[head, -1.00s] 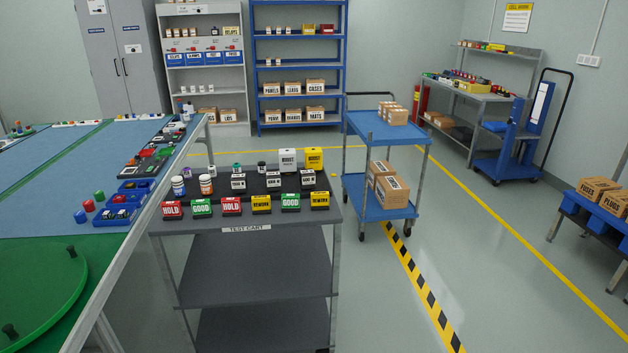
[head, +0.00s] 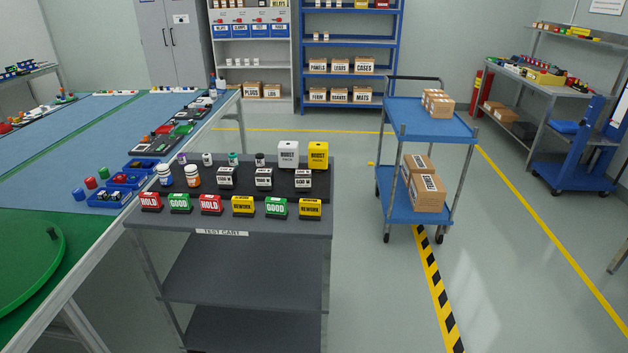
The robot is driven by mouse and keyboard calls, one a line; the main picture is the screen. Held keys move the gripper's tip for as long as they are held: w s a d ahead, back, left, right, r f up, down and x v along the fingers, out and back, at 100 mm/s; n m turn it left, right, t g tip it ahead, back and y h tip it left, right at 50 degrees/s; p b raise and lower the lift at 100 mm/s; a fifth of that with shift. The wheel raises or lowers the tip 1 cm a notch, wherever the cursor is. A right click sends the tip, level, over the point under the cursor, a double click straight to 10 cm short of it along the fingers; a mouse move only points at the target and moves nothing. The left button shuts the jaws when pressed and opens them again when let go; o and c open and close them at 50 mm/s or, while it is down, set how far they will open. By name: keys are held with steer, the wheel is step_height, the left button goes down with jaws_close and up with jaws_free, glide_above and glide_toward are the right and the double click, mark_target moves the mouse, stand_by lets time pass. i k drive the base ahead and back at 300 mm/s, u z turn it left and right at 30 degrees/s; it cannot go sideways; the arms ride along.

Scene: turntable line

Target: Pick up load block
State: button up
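Three small black-and-white labelled blocks stand in a row on the test cart (head: 232,233): a left block (head: 226,178), a middle block (head: 264,179) and a right block (head: 303,181). Their print is too small to read surely, so I cannot tell which is the load block. All three sit on a dark mat on the cart's top. My gripper is not in view.
On the cart, HOLD, GOOD and REWORK signs line the front; bottles (head: 192,175) stand left, a white pack (head: 288,154) and yellow pack (head: 318,155) behind. The blue trolley (head: 388,183) stands right. A green turntable (head: 28,262) is at left. Floor between cart and trolley is clear.

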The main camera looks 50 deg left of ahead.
mark_target(302, 175)
steer(key=u, duration=0.1)
steer(key=i, duration=0.8)
steer(key=z, duration=0.85)
steer(key=k, duration=0.1)
steer(key=u, duration=2.75)
steer(key=k, duration=0.2)
steer(key=u, duration=1.95)
